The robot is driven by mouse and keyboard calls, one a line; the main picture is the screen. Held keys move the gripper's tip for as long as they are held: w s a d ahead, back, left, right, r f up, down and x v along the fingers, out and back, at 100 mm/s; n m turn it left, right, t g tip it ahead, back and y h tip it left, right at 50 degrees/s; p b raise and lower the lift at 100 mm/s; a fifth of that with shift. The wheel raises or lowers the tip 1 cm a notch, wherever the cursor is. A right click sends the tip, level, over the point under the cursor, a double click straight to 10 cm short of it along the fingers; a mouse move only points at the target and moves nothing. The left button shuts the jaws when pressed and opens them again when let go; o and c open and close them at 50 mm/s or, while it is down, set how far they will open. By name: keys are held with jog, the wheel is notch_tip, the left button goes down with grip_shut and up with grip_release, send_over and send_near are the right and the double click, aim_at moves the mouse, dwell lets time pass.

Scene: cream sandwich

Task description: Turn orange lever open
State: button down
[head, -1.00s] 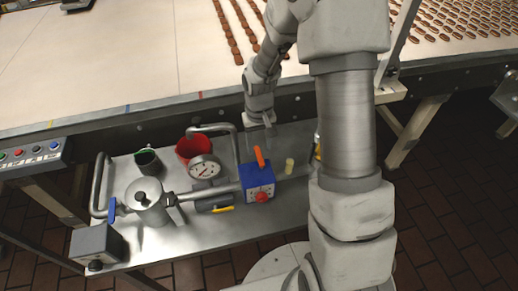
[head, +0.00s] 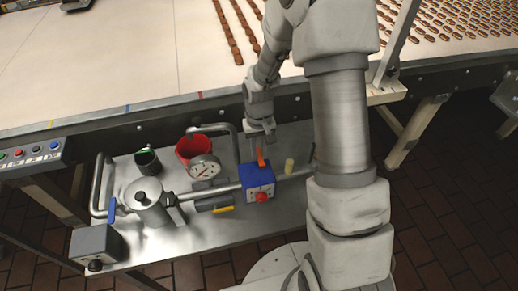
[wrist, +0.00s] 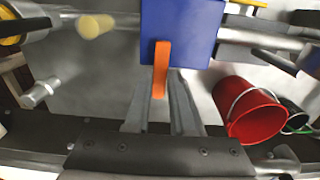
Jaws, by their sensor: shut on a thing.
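The orange lever (head: 261,157) stands up from the top of a blue box (head: 257,178) on the metal bench. In the wrist view the orange lever (wrist: 161,70) reaches from the blue box (wrist: 180,32) toward my gripper. My gripper (head: 260,148) is above the box in the head view, at the lever. In the wrist view its two fingers (wrist: 162,85) lie on either side of the lever and are shut on it. The exact contact of the fingertips is partly hidden by the lever.
A red bucket (head: 194,149), a pressure gauge (head: 203,167) and a metal pot (head: 149,201) stand left of the box. A pale yellow cylinder (head: 289,166) is close on its right. Pipes run along the bench; the conveyor (head: 120,60) lies behind.

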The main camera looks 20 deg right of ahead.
jog(key=shift+d, duration=0.1)
jog(key=m+b, duration=0.1)
jog(key=m, duration=0.2)
jog(key=shift+d+f+b, duration=0.1)
jog(key=shift+d+b, duration=0.2)
jog(key=shift+b, duration=0.05)
jog(key=m, duration=0.3)
jog(key=d+m+b, duration=0.1)
jog(key=shift+s+d+m, duration=0.1)
jog(key=shift+s+m, duration=0.2)
jog(key=m, duration=0.3)
jog(key=s+m, duration=0.1)
jog(key=shift+d, duration=0.35)
jog(key=shift+s+d+m+p, duration=0.15)
jog(key=shift+m+p, duration=0.1)
jog(key=shift+m, duration=0.5)
jog(key=shift+s+m+p, duration=0.2)
jog(key=shift+m+p, duration=0.05)
jog(key=shift+m, duration=0.55)
jog(key=shift+s+d+m+p, duration=0.15)
jog(key=shift+m+p, duration=0.1)
jog(key=shift+m, duration=0.5)
jog(key=c, duration=0.8)
grip_release()
jog(key=shift+a, duration=0.1)
jog(key=shift+o, duration=0.2)
